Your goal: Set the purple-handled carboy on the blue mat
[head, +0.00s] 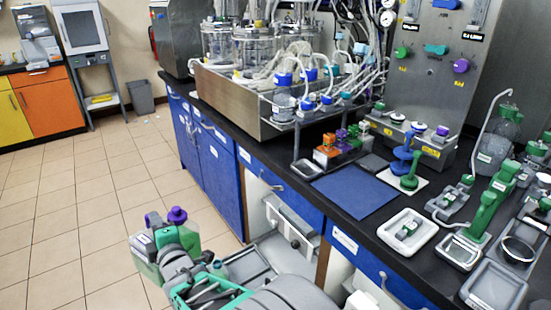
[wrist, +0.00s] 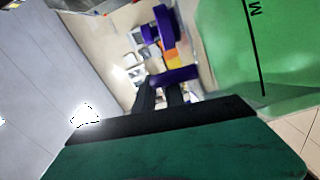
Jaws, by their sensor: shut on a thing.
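The carboy (head: 189,236) has a purple cap and handle and a green body, and hangs upright or nearly so over the floor at the lower left of the head view. My gripper (wrist: 163,85) is shut on its purple handle (wrist: 177,76). In the wrist view the carboy's green body (wrist: 240,45) fills the upper right. My wrist hides part of the carboy in the head view. The blue mat (head: 353,192) lies flat and bare on the black bench, to the right of the carboy and apart from it.
The black bench (head: 335,220) has blue drawers below. A white tray (head: 407,233) and green-handled tools stand right of the mat. Small bottles in a rack (head: 335,150) and a blue stand (head: 402,158) are behind it. The tiled floor (head: 95,215) at left is clear.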

